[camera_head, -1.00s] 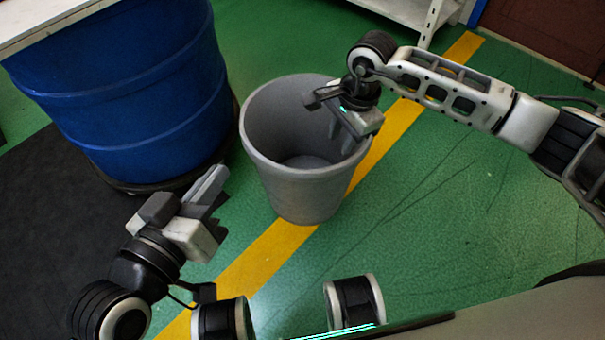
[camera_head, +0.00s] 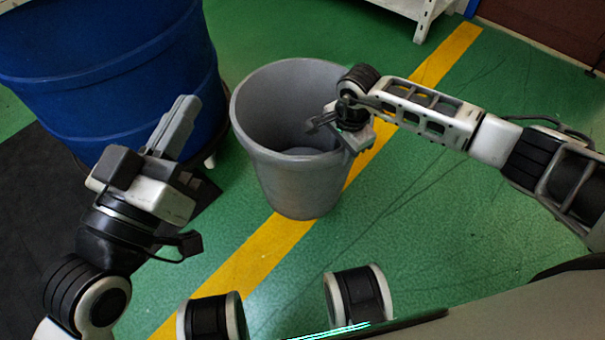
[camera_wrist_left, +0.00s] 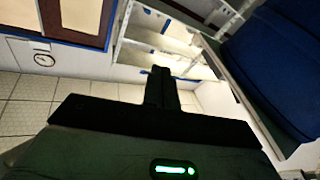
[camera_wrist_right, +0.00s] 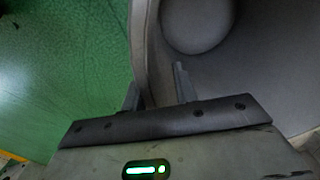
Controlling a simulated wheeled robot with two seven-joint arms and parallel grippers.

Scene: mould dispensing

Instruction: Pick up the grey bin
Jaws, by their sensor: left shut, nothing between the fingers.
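The grey bin (camera_head: 302,188) stands upright on the green floor, open at the top; its inside shows empty apart from the part hidden by my right gripper. My right gripper (camera_head: 350,143) is at the bin's right rim. In the right wrist view its open fingers (camera_wrist_right: 157,92) straddle the bin wall (camera_wrist_right: 147,45), one inside and one outside, with a gap visible on the inner side. My left gripper (camera_head: 183,115) is shut and empty, pointing up, left of the bin and apart from it. Its closed fingers (camera_wrist_left: 161,85) show in the left wrist view.
A large blue drum (camera_head: 130,90) stands close to the bin's left, behind my left gripper. A yellow floor line (camera_head: 262,255) runs diagonally beneath the bin. A white shelf (camera_head: 425,15) stands at the back right. The green floor right of the bin is clear.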

